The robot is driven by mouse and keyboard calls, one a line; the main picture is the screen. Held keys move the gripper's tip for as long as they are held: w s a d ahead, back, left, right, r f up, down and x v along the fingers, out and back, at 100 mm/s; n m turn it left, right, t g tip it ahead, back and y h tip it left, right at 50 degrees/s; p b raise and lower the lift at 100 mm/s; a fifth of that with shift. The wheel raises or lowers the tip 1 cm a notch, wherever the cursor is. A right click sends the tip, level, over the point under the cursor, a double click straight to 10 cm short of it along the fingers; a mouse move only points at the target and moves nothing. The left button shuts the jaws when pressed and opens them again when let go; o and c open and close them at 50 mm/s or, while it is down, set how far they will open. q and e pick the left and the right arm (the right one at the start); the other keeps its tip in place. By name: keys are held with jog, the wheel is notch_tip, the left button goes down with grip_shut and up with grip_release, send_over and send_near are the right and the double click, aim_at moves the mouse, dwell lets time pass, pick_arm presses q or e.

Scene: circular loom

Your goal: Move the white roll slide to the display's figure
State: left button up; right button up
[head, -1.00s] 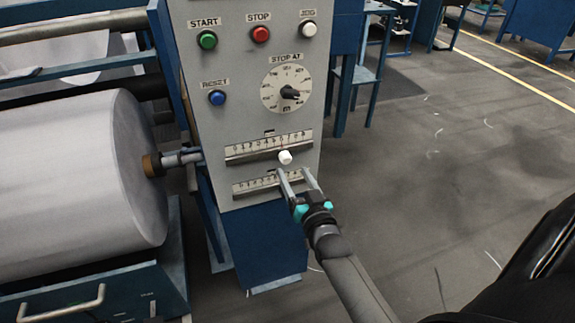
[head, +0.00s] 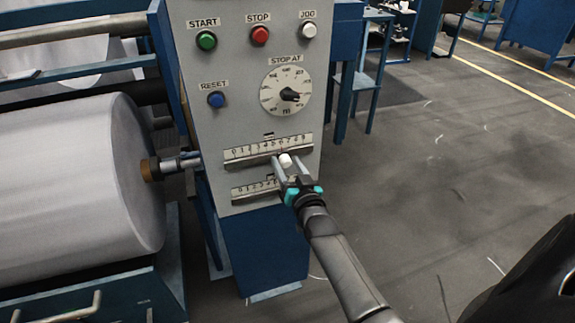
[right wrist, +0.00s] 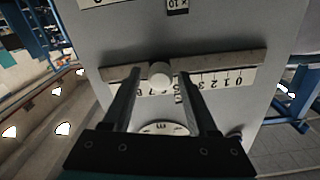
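The white roll slide is a small white knob (head: 285,160) on the upper numbered scale (head: 240,156) of the grey panel. It stands right of the scale's middle, roughly by the 6 or 7. My right gripper (head: 286,168) is open at the knob, one finger to each side. In the right wrist view the knob (right wrist: 159,74) lies between the fingertips (right wrist: 159,80), with a gap on both sides. I see no display figure that I can read. The left gripper is out of view.
A second scale (head: 243,192) sits just below, partly hidden by my right gripper. A STOP AT dial (head: 285,91) and several push buttons are above. A large white roll (head: 75,190) is at the left.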

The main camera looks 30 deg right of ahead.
grip_shut()
dwell(1.2)
